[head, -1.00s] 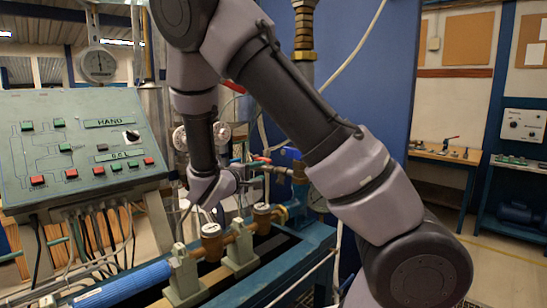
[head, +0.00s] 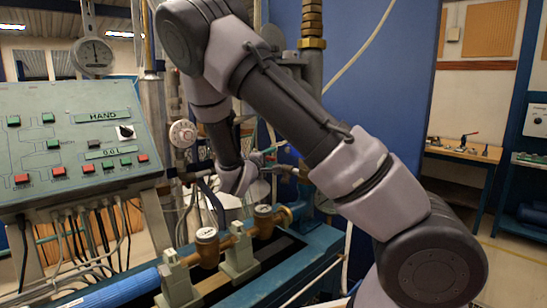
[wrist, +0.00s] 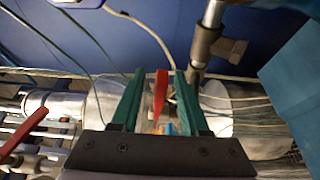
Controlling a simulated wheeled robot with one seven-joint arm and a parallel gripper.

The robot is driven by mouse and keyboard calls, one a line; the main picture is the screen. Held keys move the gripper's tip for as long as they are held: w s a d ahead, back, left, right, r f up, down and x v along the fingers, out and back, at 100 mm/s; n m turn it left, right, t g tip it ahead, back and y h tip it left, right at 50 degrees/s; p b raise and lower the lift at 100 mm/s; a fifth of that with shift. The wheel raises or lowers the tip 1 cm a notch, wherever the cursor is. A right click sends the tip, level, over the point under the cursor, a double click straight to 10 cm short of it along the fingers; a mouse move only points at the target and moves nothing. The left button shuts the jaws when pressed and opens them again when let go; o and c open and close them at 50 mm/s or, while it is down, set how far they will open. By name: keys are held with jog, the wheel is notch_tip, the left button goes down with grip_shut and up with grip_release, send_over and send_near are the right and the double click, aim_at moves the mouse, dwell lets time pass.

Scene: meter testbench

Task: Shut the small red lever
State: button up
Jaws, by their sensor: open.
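A narrow red lever (wrist: 160,95) shows in the wrist view between the two green fingers of my gripper (wrist: 159,76). The fingers are apart, with a gap on each side of the lever, closer on the right. A second, larger red handle (wrist: 16,138) shows at the left edge of the wrist view, outside the fingers. In the head view my gripper (head: 268,152) is at the pipework behind the bench, mostly hidden by my arm. I cannot make out the red lever there.
A metal pipe with a valve body (wrist: 208,45) stands close to the right finger. Thin cables cross behind the fingers. A control panel (head: 80,140) stands at the left, brass-capped meters (head: 207,236) on the blue bench in front, and a blue wall (head: 375,100) behind.

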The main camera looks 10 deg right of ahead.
jog(key=shift+x, duration=0.95)
jog(key=shift+c, duration=0.3)
grip_shut()
dwell(0.5)
